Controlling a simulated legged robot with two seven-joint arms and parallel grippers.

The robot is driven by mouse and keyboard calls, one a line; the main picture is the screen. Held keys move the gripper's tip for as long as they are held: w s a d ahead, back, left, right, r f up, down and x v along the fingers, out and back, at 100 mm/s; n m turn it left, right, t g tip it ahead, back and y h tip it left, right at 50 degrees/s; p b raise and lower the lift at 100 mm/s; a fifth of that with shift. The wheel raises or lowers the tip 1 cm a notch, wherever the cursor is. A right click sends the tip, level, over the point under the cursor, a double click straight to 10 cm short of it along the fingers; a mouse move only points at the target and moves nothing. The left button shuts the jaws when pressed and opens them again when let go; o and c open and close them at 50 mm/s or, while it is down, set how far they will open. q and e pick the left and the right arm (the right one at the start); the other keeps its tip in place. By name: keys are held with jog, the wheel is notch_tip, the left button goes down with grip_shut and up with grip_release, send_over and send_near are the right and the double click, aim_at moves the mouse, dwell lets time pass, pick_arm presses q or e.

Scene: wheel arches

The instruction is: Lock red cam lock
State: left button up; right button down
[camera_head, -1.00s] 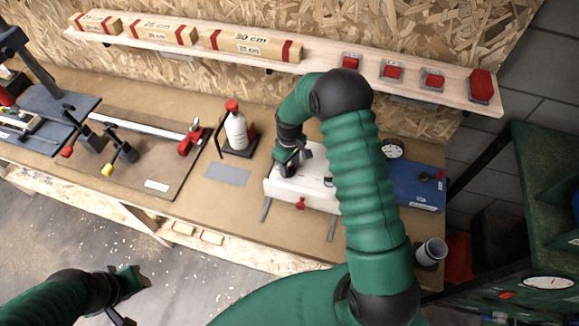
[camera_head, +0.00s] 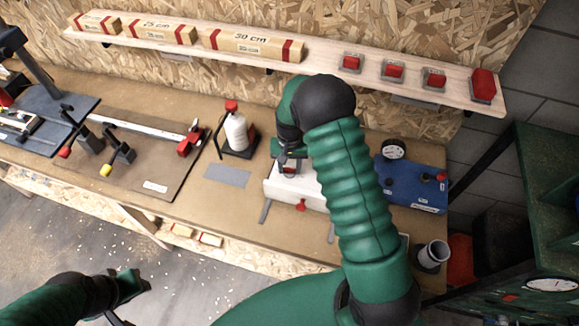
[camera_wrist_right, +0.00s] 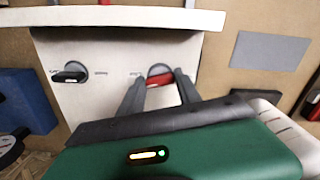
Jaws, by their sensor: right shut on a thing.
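The red cam lock (camera_wrist_right: 160,77) sits in a round recess on the top of a white box (camera_wrist_right: 110,112). In the right wrist view its red handle lies nearly crosswise between my right gripper's fingers (camera_wrist_right: 161,88), which are shut on it. A black cam lock (camera_wrist_right: 72,76) is beside it on the same face. In the head view the white box (camera_head: 276,189) is on the workbench and my right gripper (camera_head: 289,168) reaches down onto it, with my arm hiding its right part. My left gripper (camera_head: 130,285) hangs at lower left, away from the bench; its fingers are unclear.
A white bottle with a red cap (camera_head: 236,130) stands left of the box. A blue box with a gauge (camera_head: 412,185) is to the right, beside a grey cup (camera_head: 432,254). A shelf (camera_head: 330,60) with wooden blocks and red buttons runs behind. A grey pad (camera_head: 227,175) lies left.

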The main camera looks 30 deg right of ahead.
jog(key=shift+w+r+m, duration=0.1)
jog(key=shift+w+m, duration=0.1)
jog(key=shift+m, duration=0.6)
jog(key=c, duration=1.2)
grip_release()
jog(key=o, duration=0.4)
jog(key=shift+c, duration=0.2)
jog(key=shift+s, duration=0.1)
notch_tip(320, 180, up, 16)
jog(key=b, duration=0.2)
jog(key=shift+r+b, duration=0.25)
jog(key=shift+b, duration=0.05)
jog(key=shift+d, duration=0.1)
